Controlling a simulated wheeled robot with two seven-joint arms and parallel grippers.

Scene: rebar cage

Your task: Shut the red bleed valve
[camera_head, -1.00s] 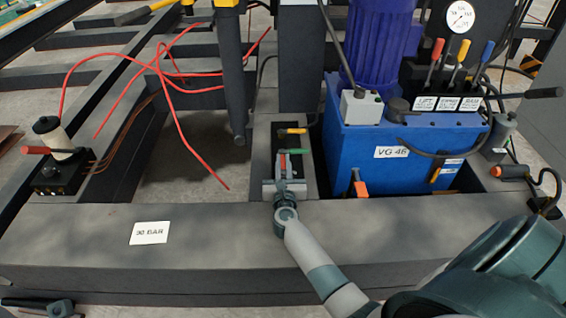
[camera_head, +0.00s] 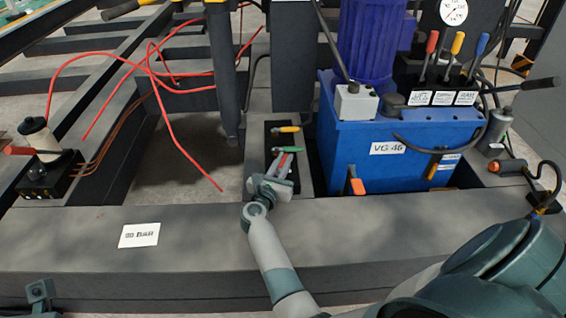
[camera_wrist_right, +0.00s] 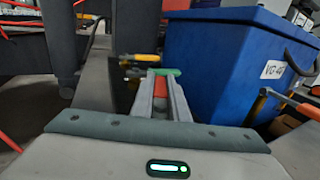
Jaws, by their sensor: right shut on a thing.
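The red bleed valve's handle (camera_wrist_right: 160,88) shows as a red bar between the fingers of my right gripper (camera_head: 283,165), and the gripper is shut on it. In the head view only a sliver of red shows between the fingers. The handle sits on a dark valve block (camera_head: 271,142) in a recess left of the blue tank. The fingers slant up and to the right in the head view, and they hide most of the red handle. A piece of what looks like my left gripper (camera_head: 40,291) shows at the lower left, its jaws unclear.
A green handle (camera_head: 290,149) lies just beyond the fingertips, and a yellow handle (camera_head: 288,129) lies behind it. The blue tank (camera_head: 345,160) stands close on the right. Red hoses (camera_head: 180,140) hang on the left. The front beam (camera_head: 200,225) is mostly clear.

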